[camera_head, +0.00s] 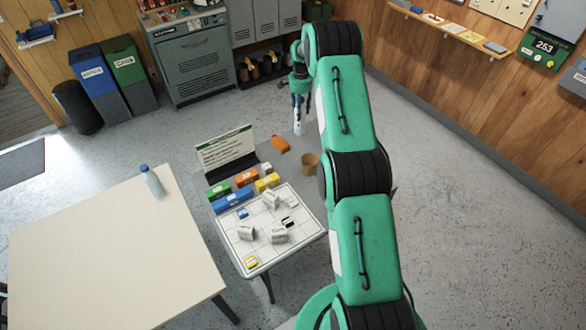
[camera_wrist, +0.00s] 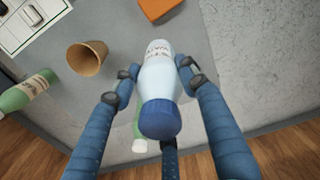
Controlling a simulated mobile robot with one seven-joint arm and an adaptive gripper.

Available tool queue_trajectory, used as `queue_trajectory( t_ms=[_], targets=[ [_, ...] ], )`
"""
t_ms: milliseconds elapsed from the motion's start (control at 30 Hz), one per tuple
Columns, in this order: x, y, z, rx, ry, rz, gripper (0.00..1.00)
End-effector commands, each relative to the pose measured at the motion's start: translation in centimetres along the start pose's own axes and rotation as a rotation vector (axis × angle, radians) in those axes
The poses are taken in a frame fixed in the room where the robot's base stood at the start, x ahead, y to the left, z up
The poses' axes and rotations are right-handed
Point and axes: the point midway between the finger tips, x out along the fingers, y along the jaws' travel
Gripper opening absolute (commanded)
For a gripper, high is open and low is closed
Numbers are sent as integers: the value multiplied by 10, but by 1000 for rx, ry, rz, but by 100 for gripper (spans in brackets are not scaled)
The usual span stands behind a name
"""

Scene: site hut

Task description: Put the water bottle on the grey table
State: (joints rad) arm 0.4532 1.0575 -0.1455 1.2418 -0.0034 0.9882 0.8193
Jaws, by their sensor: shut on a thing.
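My gripper (camera_head: 300,95) is shut on the water bottle, a pale bottle with a blue cap. In the wrist view the bottle (camera_wrist: 161,77) sits between the two fingers of my gripper (camera_wrist: 158,78), its cap toward the camera. In the head view the held bottle (camera_head: 299,126) hangs upright beyond the far side of the grey table (camera_head: 318,205). The grey table's top (camera_wrist: 118,22) shows below the bottle in the wrist view. My arm hides part of the table's right side in the head view.
A brown cup (camera_head: 309,164) and an orange block (camera_head: 280,144) stand on the grey table near several coloured boxes and a sign (camera_head: 225,148). Green bottles (camera_wrist: 28,92) show in the wrist view, one partly behind the held bottle. A similar blue-capped bottle (camera_head: 153,184) stands on the cream table (camera_head: 105,250).

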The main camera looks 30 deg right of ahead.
Motion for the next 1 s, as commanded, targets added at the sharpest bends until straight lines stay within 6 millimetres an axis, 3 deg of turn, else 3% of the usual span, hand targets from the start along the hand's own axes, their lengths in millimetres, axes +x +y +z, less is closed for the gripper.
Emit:
queue_trajectory(
  t_ms=[500,1000],
  targets=[
    [57,0,0,0,1,-1,0],
    [65,0,0,0,0,0,0]
  ],
)
